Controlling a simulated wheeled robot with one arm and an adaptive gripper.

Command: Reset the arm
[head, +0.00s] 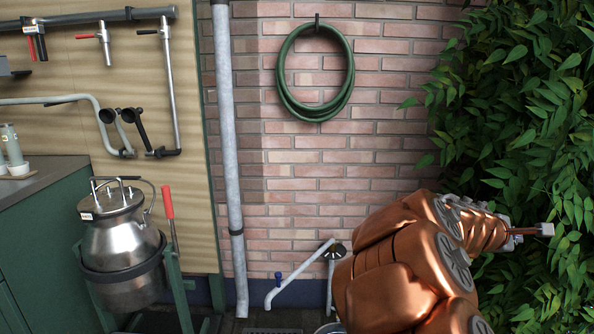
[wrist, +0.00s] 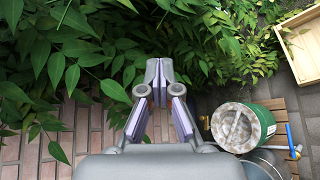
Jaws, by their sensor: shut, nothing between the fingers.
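My copper-coloured arm (head: 415,255) is at the lower right of the head view, stretched out to the right in front of the leaves. Its far end, with my gripper (head: 546,230), is beside the foliage. In the wrist view my gripper (wrist: 158,66) points toward the leaves and the brick wall. Its fingers meet at the tips and hold nothing. In the head view the fingers are small and hard to make out.
Dense green leaves (head: 530,130) surround the gripper's side. A green hose (head: 283,75) hangs on the brick wall. A metal churn (head: 120,240) stands in a green frame at the left. In the wrist view, a green container (wrist: 262,122) and a wooden crate (wrist: 283,22) are at the right.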

